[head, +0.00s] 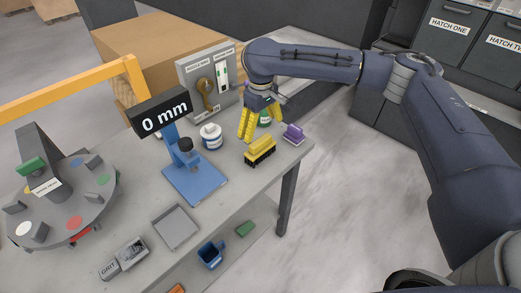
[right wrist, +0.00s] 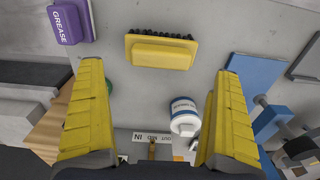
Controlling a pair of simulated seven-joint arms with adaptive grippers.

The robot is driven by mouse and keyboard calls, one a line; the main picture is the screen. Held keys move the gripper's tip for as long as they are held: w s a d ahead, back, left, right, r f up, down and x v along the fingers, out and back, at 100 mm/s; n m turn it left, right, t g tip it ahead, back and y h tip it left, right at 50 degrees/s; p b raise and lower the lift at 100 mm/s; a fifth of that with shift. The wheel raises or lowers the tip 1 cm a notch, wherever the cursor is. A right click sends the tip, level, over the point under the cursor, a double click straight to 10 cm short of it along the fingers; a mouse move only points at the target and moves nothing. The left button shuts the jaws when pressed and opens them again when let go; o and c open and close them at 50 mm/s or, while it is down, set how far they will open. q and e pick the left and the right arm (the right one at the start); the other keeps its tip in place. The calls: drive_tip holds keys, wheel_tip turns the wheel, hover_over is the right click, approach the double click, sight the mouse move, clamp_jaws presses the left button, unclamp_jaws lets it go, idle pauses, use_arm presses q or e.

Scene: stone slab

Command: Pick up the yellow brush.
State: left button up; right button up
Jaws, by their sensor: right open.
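The yellow brush (head: 260,149) lies on the grey table near its right edge, with dark bristles along one long side. In the right wrist view the brush (right wrist: 160,53) is between and beyond the fingertips, its bristles toward the top of the picture. My right gripper (head: 254,130) has yellow fingers and hangs just behind and above the brush. In the right wrist view the right gripper (right wrist: 157,78) is open wide, with nothing between its fingers. My left gripper is not in view.
A purple grease block (head: 293,134) lies right of the brush, near the table edge. A white jar with a blue band (head: 211,136) and a blue stand (head: 195,180) are to the left. A green-topped item (head: 265,118) is partly hidden behind my gripper. A grey tray (head: 174,227) lies nearer.

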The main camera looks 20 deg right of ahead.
sight(261, 140)
drive_tip(key=shift+f, duration=3.3)
drive_tip(key=shift+c, duration=0.2)
drive_tip(key=c, duration=1.2)
drive_tip(key=shift+c, duration=0.2)
